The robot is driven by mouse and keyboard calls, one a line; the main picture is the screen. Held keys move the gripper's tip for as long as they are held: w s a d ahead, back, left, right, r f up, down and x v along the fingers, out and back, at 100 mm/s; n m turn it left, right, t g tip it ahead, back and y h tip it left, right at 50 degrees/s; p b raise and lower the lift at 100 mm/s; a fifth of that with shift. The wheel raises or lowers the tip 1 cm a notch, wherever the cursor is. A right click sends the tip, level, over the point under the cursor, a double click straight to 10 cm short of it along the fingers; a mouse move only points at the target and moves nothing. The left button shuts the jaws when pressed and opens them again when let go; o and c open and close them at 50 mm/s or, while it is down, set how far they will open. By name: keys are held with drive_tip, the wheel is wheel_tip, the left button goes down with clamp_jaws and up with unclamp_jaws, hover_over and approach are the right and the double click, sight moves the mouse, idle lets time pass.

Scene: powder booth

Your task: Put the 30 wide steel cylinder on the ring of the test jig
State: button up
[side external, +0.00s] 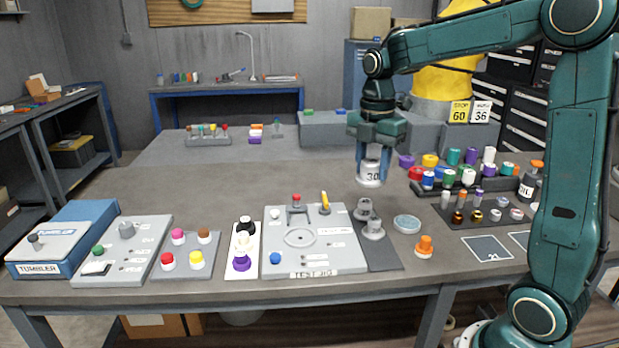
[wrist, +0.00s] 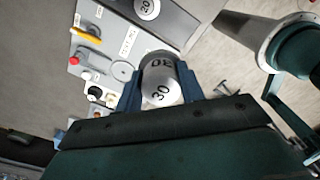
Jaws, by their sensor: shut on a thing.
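My gripper (side external: 371,168) is shut on the 30 wide steel cylinder (side external: 371,174) and holds it above the table, behind and right of the test jig. In the wrist view, the steel cylinder (wrist: 160,90) shows its 30 marking between the blue fingers of my gripper (wrist: 160,92). The test jig (side external: 333,255) is a light grey plate at the front of the table. Its ring (side external: 300,237) is a flat circle that looks empty. The ring also shows in the wrist view (wrist: 122,70), just left of the cylinder.
The jig carries a red-topped post (side external: 297,208), a yellow lever (side external: 325,203) and a blue knob (side external: 275,258). Steel cylinders (side external: 373,229) stand on a dark mat right of the jig. An orange knob (side external: 424,246) and a round pale dish (side external: 406,224) are further right.

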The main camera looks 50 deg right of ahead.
drive_tip(key=w+a+f+n, duration=0.1)
drive_tip(key=w+a+f, duration=0.2)
drive_tip(key=w, duration=0.3)
drive_tip(key=w+a+f+n, duration=0.1)
drive_tip(key=w+a+f, duration=0.3)
drive_tip(key=w+f, duration=0.2)
drive_tip(key=shift+w+f, duration=0.3)
drive_tip(key=shift+w, duration=0.5)
drive_tip(key=shift+a+f, duration=0.1)
drive_tip(key=shift+f, duration=0.15)
drive_tip(key=shift+f, duration=2.8)
drive_tip(key=shift+f, duration=0.65)
drive_tip(key=o, duration=1.2)
drive_tip(key=shift+o, duration=0.2)
